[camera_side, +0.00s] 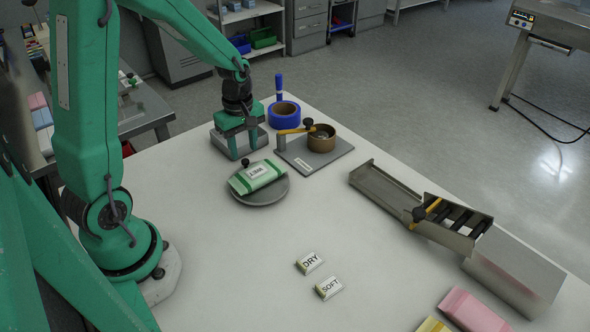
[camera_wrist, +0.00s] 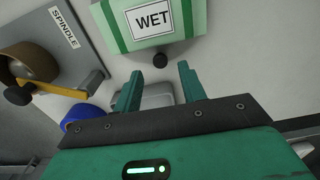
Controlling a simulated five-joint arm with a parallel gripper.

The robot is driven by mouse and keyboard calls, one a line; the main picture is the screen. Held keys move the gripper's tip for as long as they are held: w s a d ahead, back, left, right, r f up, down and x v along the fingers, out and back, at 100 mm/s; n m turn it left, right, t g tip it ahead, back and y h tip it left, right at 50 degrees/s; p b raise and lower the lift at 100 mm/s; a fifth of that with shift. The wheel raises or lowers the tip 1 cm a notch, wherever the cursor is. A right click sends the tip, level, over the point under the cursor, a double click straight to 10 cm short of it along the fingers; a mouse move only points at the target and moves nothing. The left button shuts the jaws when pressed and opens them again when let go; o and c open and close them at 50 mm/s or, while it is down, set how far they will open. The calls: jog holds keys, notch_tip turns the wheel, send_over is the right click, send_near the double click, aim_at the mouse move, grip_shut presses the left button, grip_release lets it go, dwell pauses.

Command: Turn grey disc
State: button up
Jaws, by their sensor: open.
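The grey disc (camera_side: 268,202) lies flat on the white table in the side view. A green package (camera_side: 258,176) with a white label rests on it; the wrist view shows the same package (camera_wrist: 185,12) with the label WET. A small black knob (camera_side: 245,162) shows at the package's far edge, and it is also in the wrist view (camera_wrist: 160,60). My gripper (camera_side: 240,152) is just behind the disc, fingers pointing down. In the wrist view my gripper (camera_wrist: 158,85) has its fingers apart and empty, with the knob just beyond the tips.
A low grey block (camera_side: 257,139) is beside my gripper. DRY (camera_side: 309,262) and SOFT (camera_side: 329,288) blocks lie in front; a metal chute (camera_side: 390,198) is right.

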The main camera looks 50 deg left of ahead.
jog(key=shift+r, duration=2.45)
jog(key=shift+r, duration=0.1)
jog(key=s+d+r+m+t, duration=0.5)
jog(key=s+d+r+m, duration=0.6)
jog(key=m, duration=0.6)
jog(key=shift+s+r+m+t, duration=0.3)
jog(key=shift+s+r+m, duration=0.1)
jog(key=shift+r, duration=0.5)
jog(key=shift+d, duration=0.1)
